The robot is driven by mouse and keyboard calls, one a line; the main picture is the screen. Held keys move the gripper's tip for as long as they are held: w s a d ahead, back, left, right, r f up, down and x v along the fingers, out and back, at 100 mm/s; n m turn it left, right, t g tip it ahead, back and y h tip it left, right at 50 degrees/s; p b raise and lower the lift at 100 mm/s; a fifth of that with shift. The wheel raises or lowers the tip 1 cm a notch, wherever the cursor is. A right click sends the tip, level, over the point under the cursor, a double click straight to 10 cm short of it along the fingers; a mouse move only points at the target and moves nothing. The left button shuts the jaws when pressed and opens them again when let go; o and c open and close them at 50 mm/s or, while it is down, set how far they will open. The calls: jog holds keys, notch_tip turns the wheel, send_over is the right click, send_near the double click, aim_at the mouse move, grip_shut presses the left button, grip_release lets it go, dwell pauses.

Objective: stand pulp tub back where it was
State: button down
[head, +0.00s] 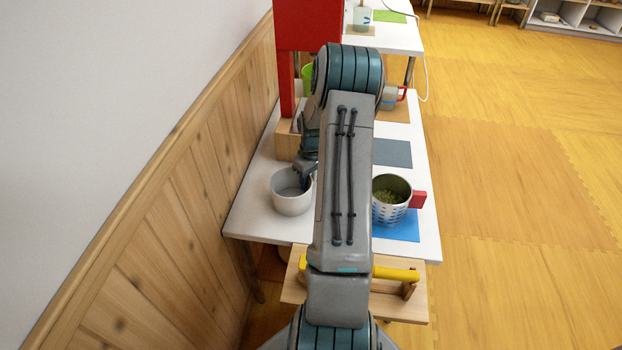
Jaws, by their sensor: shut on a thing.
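The pulp tub (291,203) looks to be the round white tub at the near left of the white table, by the wooden wall. It is upright and its visible inside looks pale and empty. My gripper (306,182) is at the tub's back right rim and is shut on it. My own arm hides part of the gripper and the fingertips are hard to make out. I cannot tell whether the tub's bottom touches the table.
A perforated container with green pulp (391,198) and a red handle stands on a blue mat (405,233). A grey mat (393,154) is bare where visible. A red frame (302,25) on a wooden block (287,147) stands behind the tub. A yellow-handled wooden stand (398,274) is in front.

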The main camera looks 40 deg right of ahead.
jog(key=c, duration=0.7)
grip_release()
jog(key=shift+r, duration=0.1)
jog(key=shift+d+r+p, duration=0.15)
jog(key=shift+r+p, duration=2.55)
jog(key=shift+r, duration=1.2)
jog(key=r, duration=1.3)
jog(key=shift+d+r+p, duration=0.25)
jog(key=shift+r+p, duration=0.1)
jog(key=shift+r, duration=0.05)
